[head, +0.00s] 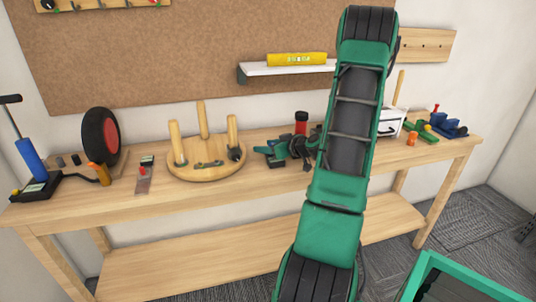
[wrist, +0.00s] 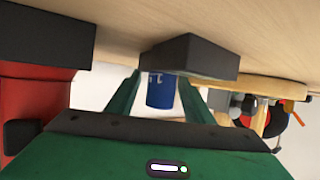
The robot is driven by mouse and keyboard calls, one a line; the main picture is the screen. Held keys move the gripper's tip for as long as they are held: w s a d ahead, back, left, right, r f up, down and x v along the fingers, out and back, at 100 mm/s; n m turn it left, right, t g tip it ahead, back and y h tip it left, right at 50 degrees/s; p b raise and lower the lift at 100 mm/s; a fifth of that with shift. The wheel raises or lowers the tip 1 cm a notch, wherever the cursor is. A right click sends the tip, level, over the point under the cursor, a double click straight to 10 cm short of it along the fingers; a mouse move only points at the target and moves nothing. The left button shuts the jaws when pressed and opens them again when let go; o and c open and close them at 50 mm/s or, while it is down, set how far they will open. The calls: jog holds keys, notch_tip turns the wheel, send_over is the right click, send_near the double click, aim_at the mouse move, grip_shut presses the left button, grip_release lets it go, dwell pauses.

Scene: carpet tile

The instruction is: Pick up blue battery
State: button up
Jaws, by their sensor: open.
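The blue battery (wrist: 160,92) shows in the wrist view as a short blue cylinder with pale marks. One end meets or is hidden by a dark block (wrist: 190,56) at the wooden surface. My gripper (wrist: 160,80) is open, with one green finger on each side of the battery. I cannot tell whether either finger touches it. In the head view I cannot make out the battery; my green arm covers part of the bench there.
A red cylinder with dark ends (head: 301,122) stands close by on the workbench (head: 230,205). A round wooden piece with upright legs (head: 205,168) and a black-and-red wheel (head: 102,137) are to the left. A shelf with a yellow object (head: 297,59) hangs above.

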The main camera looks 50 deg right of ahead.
jog(key=shift+w+f, duration=0.2)
jog(key=shift+w, duration=0.15)
grip_shut()
jog(key=shift+r, duration=0.15)
jog(key=shift+r, duration=0.45)
notch_tip(320, 180, up, 3)
jog(key=shift+r, duration=0.2)
jog(key=s+a+r, duration=0.3)
jog(key=a+r, duration=0.3)
jog(key=a, duration=0.5)
jog(key=shift+s+r, duration=0.25)
jog(key=shift+s, duration=0.15)
jog(key=shift+a, duration=0.1)
